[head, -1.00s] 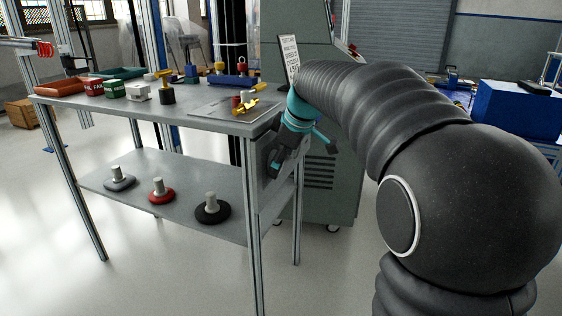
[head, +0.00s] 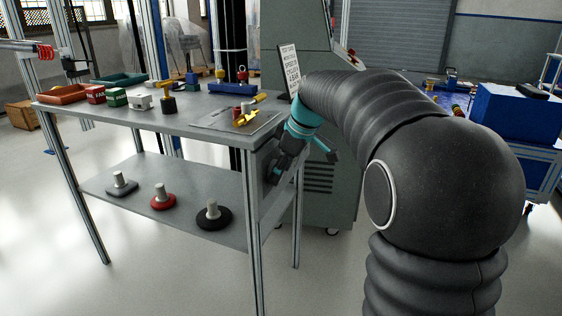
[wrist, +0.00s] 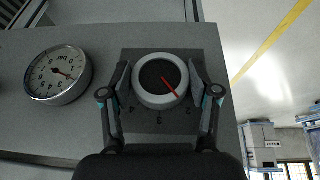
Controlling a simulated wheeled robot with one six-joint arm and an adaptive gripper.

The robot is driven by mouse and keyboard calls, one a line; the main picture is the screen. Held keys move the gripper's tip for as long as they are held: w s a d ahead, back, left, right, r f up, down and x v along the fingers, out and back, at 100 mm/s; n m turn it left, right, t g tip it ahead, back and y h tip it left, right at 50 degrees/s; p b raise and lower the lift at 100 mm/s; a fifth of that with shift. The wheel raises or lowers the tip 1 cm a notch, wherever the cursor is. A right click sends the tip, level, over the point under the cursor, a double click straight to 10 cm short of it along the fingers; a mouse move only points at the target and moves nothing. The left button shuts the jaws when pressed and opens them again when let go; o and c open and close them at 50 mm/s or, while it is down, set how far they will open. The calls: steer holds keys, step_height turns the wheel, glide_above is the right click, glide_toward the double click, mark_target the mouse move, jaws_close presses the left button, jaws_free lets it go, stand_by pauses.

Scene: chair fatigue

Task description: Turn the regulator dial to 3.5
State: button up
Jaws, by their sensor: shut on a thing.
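The regulator dial (wrist: 155,70) is a round knob with a white rim, a dark face and a red pointer. It sits on a dark square plate (wrist: 147,127) with printed numbers. The pointer points to the lower right, toward the mark that looks like 2; a 3 seems to be below. My gripper (wrist: 160,82) has one finger on each side of the dial, shut on its rim. In the head view my gripper (head: 278,172) is at the panel on the table's right end; the dial is hidden there.
A round pressure gauge (wrist: 58,75) with a red needle is left of the dial; its lettering looks upside down. In the head view the table (head: 190,120) holds blocks and trays. A grey cabinet (head: 330,200) stands close behind my gripper.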

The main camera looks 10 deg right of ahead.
steer(key=shift+w+d+f+m+g+y+p, duration=0.1)
steer(key=shift+m+g+y+p, duration=0.35)
steer(key=shift+g+y+p, duration=0.85)
steer(key=shift+w+d+f+m+g+y+p, duration=0.15)
steer(key=shift+m+g+y+p, duration=0.25)
steer(key=shift+g+y+p, duration=0.85)
steer(key=shift+w+m+g+y+p, duration=0.1)
steer(key=shift+m+g+y+p, duration=0.55)
steer(key=shift+g+p, duration=1)
steer(key=shift+y, duration=0.3)
steer(key=o, duration=1.2)
steer(key=shift+c, duration=0.2)
steer(key=shift+r, duration=0.1)
